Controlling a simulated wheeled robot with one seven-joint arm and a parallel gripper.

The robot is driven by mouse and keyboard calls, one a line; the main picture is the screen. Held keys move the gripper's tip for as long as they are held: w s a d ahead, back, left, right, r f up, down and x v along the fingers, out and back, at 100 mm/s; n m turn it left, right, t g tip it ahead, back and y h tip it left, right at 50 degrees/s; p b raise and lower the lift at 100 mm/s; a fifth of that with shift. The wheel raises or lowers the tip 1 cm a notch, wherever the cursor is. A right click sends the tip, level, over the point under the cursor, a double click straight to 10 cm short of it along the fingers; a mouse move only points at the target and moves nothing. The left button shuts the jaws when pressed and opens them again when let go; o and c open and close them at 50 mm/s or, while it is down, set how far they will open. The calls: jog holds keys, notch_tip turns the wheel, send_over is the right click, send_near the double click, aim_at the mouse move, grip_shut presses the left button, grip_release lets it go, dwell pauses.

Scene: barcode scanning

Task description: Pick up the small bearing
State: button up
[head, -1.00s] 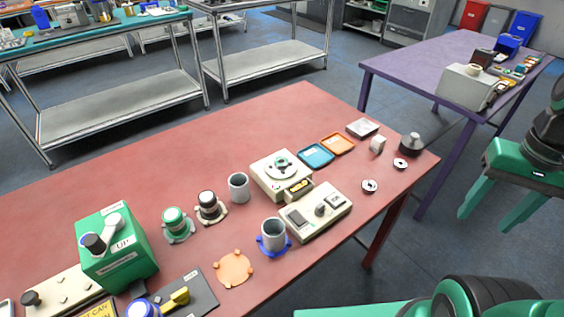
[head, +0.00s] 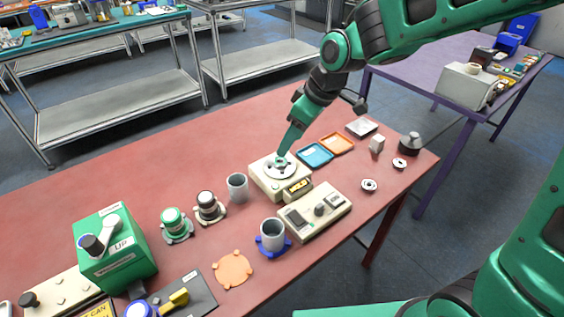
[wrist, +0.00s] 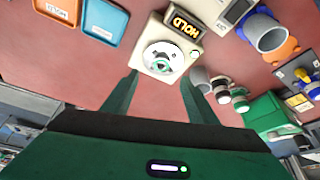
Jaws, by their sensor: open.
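A small ring-shaped part (head: 281,162), likely a bearing, rests on the round white plate of a cream weighing device (head: 262,184). It also shows in the wrist view (wrist: 163,63), greyish with a green tint. My gripper (head: 285,150) is above the device, fingers pointing down toward the ring. In the wrist view my gripper (wrist: 158,80) is open, with nothing between its fingers and the ring ahead of the gap. Two other ring-shaped parts lie on the red table at right, a larger one (head: 369,185) and a smaller one (head: 399,163).
A blue tray (head: 315,154) and an orange tray (head: 338,143) lie beside the device. A grey cup (head: 237,187), a cream control box (head: 316,211) and a cup in a blue holder (head: 272,235) stand close by. The red table (head: 190,130) is clear behind them.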

aim_at(281, 160)
jog(key=shift+x, duration=3.75)
jog(key=shift+s+d+f, duration=0.1)
jog(key=shift+s+d, duration=0.05)
jog(key=shift+c, duration=0.7)
jog(key=c, duration=1.1)
